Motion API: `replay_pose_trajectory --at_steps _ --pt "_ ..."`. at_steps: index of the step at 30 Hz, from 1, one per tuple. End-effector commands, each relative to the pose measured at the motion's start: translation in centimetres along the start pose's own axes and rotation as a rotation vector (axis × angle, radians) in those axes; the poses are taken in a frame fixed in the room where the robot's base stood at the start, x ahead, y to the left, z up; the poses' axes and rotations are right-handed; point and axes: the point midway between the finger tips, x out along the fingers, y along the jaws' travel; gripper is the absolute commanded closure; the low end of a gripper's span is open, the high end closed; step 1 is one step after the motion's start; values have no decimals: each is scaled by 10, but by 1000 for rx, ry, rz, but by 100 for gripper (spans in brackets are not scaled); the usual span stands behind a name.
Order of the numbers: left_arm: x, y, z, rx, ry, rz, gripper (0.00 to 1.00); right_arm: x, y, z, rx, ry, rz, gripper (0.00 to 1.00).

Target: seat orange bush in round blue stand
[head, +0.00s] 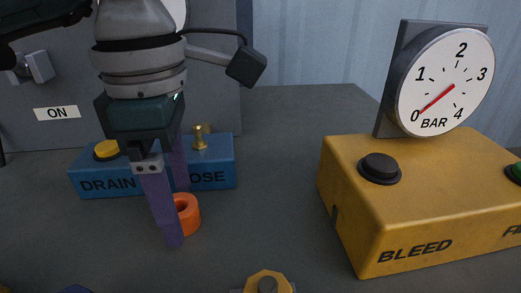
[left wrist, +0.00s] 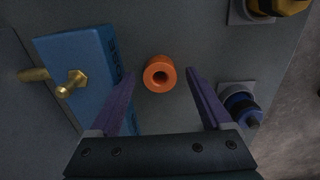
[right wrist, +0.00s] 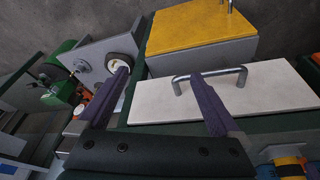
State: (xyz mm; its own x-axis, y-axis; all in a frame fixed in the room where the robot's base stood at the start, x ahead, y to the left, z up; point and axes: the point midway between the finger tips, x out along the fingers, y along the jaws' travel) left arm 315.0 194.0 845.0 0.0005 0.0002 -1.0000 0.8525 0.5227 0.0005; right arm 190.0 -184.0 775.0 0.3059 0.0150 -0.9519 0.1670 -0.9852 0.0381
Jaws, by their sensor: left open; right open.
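The orange bush (head: 187,214), a short ring with a central hole, stands on the dark grey surface in front of the blue box. In the left wrist view the bush (left wrist: 159,74) shows between the fingertips, with space on both sides. My left gripper (head: 177,218) is open and points down at it; one finger hides part of the bush in the head view. A round blue piece on a grey square plate (left wrist: 241,106), seemingly the round blue stand, is at the right of the left wrist view. Only a blue edge (head: 76,290) shows in the head view. My right gripper (right wrist: 160,76) is open and empty.
The blue box (head: 212,174) with a yellow button and brass knob stands behind the bush. A yellow box (head: 420,215) with a gauge (head: 443,82) is at right. A yellow octagonal piece (head: 266,275) is at the front. A white panel with a handle (right wrist: 260,97) faces the right gripper.

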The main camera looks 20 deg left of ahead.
Motion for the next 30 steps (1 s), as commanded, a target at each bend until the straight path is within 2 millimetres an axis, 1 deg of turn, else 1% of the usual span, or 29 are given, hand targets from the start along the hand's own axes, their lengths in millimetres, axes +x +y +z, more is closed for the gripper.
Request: replay_pose_trajectory --at_steps 5,26,27,30 --pt "0 0 0 0 0 0 19 0 0 0 -1 0 0 0" --pt "-1 0 0 0 0 -1 98 0 -2 -1 4 1 -5 0" --pt "-1 0 0 0 0 -1 100 0 -2 -1 5 1 -5 0" --pt "-1 0 0 0 0 -1 100 0 -2 -1 5 1 -5 0"
